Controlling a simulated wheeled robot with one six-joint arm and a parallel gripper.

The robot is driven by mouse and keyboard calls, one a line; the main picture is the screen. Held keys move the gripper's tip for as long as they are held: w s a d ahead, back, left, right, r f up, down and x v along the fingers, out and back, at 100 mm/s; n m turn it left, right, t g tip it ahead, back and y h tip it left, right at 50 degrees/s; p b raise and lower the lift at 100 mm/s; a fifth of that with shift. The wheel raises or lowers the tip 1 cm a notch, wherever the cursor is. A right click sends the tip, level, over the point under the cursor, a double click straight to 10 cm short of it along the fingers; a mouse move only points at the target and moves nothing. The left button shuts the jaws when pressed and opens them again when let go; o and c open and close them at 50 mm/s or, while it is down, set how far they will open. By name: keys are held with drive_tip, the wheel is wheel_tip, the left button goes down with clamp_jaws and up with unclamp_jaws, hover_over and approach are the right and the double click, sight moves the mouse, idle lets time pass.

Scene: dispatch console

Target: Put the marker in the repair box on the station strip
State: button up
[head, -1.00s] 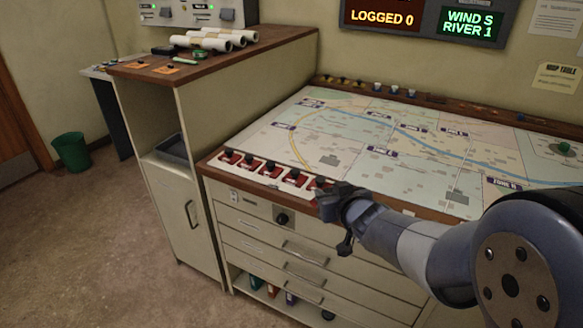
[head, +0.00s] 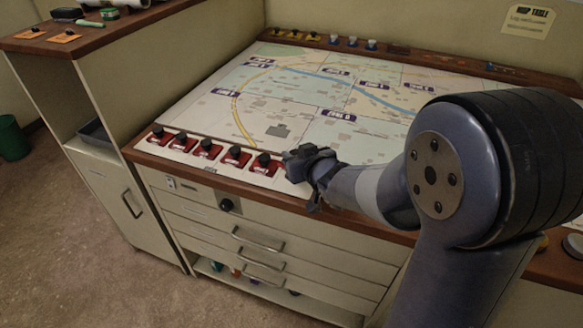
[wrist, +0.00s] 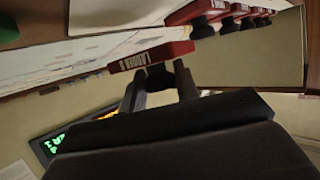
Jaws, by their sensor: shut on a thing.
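My gripper (head: 303,163) is at the right end of the white station strip (head: 223,161), along the map table's front edge. In the wrist view my gripper (wrist: 160,75) is shut on a marker (wrist: 150,57) with a red block and a label that seems to begin "LADDER". The fingers hide part of its dark knob. In the head view the gripper hides this marker. Several other red markers with black knobs (head: 207,150) stand in a row on the strip to its left. I cannot make out the repair box. Whether the held marker touches the strip is unclear.
The map (head: 300,90) fills the tabletop behind the strip. Yellow, white and blue pieces (head: 352,41) line its back ledge. A taller cabinet (head: 105,60) borders the left. Drawers with handles (head: 250,240) are below. The floor at lower left is clear.

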drive_tip(key=shift+f+b, duration=0.45)
drive_tip(key=shift+f, duration=1.35)
drive_tip(key=shift+f, duration=0.1)
drive_tip(key=o, duration=1)
drive_tip(key=shift+r, duration=0.2)
drive_tip(key=p+v, duration=0.2)
drive_tip(key=v, duration=0.8)
drive_tip(key=shift+s+d+r, duration=0.15)
drive_tip(key=shift+s+r, duration=0.05)
drive_tip(key=shift+s, duration=0.05)
drive_tip(key=shift+s+d+r, duration=0.15)
drive_tip(key=shift+s+d, duration=0.1)
drive_tip(key=shift+s, duration=0.35)
